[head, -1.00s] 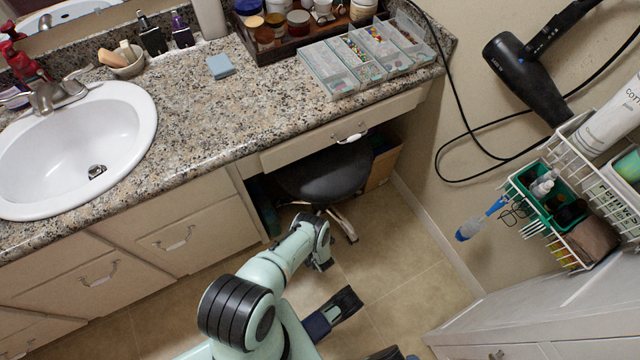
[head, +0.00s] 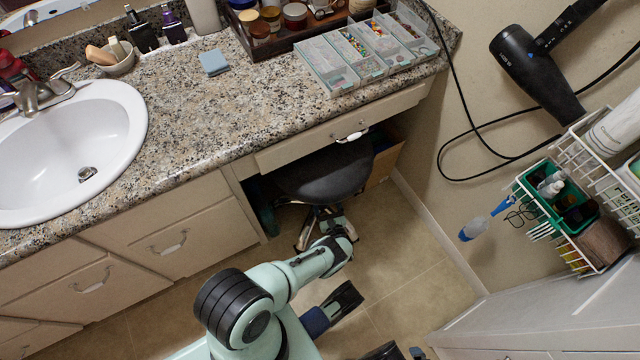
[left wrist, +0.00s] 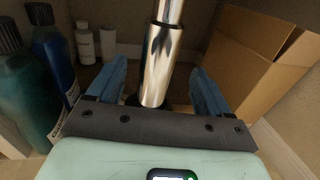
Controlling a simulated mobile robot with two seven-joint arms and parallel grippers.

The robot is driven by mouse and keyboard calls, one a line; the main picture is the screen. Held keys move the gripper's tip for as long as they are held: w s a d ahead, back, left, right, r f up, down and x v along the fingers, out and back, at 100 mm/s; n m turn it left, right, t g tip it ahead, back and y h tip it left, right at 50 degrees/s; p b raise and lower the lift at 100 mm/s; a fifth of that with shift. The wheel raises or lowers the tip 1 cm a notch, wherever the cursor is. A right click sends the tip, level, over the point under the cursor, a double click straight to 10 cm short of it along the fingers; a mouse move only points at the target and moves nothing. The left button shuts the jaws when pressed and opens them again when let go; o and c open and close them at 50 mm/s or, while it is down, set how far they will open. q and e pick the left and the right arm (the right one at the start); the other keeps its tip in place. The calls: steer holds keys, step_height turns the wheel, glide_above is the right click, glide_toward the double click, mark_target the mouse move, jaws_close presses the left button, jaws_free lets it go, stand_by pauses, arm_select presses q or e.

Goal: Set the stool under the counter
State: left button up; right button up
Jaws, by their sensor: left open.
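The stool (head: 325,176) has a dark round seat and a chrome post and legs. It stands in the knee space below the drawer of the granite counter (head: 205,120), with the seat's front part showing and its back hidden under the counter. My left gripper (head: 335,222) is low at the stool, below the seat. In the left wrist view, the open blue fingers of my left gripper (left wrist: 160,75) stand on either side of the chrome stool post (left wrist: 160,60).
A cardboard box (left wrist: 255,60) stands right of the post, and bottles (left wrist: 50,55) stand to its left. The counter drawer (head: 340,130) hangs above the seat. A wall basket (head: 575,200) is at the right.

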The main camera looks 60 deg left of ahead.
arm_select(q)
steer(key=b+x, duration=0.1)
steer(key=x, duration=0.3)
steer(key=shift+f, duration=0.1)
steer(key=b+x, duration=0.1)
steer(key=x, duration=0.2)
steer(key=shift+a, duration=0.35)
steer(key=shift+w+a, duration=0.25)
steer(key=shift+a, duration=0.25)
arm_select(e)
steer(key=f, duration=0.1)
steer(key=d+f, duration=0.1)
steer(key=s+f, duration=0.1)
steer(key=f, duration=0.1)
steer(key=shift+d, duration=0.2)
arm_select(q)
steer(key=c, duration=1.4)
